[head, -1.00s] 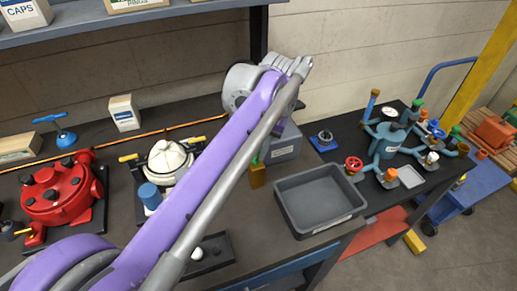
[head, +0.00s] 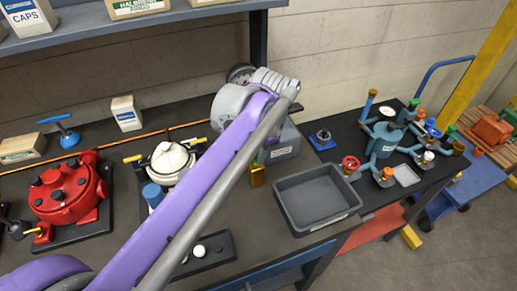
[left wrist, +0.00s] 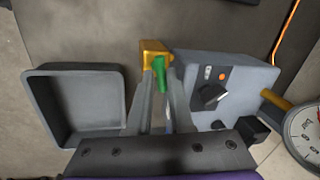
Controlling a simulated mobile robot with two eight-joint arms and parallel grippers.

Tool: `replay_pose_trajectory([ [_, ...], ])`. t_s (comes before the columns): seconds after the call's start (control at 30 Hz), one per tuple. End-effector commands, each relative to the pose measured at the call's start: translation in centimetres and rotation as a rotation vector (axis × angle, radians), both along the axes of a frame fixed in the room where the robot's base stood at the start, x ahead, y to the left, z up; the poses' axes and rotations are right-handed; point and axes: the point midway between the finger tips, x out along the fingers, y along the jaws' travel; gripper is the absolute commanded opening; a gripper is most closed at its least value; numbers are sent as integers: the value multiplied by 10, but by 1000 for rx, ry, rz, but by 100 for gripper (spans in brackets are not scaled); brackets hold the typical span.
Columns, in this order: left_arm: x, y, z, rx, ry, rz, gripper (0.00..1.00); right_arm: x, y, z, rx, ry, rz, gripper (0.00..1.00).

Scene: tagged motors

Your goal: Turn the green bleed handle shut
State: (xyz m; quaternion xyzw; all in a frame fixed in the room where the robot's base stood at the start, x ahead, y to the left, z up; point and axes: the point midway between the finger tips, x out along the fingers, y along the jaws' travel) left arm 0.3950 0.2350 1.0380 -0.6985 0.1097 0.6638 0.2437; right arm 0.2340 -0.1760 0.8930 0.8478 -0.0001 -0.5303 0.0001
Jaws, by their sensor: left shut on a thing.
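The green bleed handle (left wrist: 160,74) sits on a brass block (left wrist: 154,50) beside a grey box (left wrist: 212,84). In the left wrist view, my left gripper (left wrist: 162,80) has its two fingers on either side of the handle and is shut on it. In the head view, the brass block (head: 257,176) stands in front of the grey box (head: 283,146), just right of my purple arm. My right gripper is not in view.
An empty grey tray (head: 316,197) lies right of the brass block. The grey box carries a black knob (left wrist: 209,97) and an orange light (left wrist: 222,76). A gauge (left wrist: 303,137) is close on the right in the left wrist view. A red pump (head: 66,190) stands far left.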

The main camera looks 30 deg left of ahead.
Motion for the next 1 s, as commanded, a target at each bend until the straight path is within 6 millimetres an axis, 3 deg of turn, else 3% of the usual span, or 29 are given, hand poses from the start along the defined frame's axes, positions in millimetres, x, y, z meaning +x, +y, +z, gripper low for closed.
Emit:
replay_pose_trajectory([
  [0.4, -1, 0, 0, -1, -1, -189, 0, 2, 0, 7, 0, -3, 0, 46],
  [0.97, -2, 0, 0, 0, 0, -216, 0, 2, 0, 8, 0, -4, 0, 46],
  [1.0, -2, 0, 0, 0, 0, -216, 27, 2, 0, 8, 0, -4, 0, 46],
])
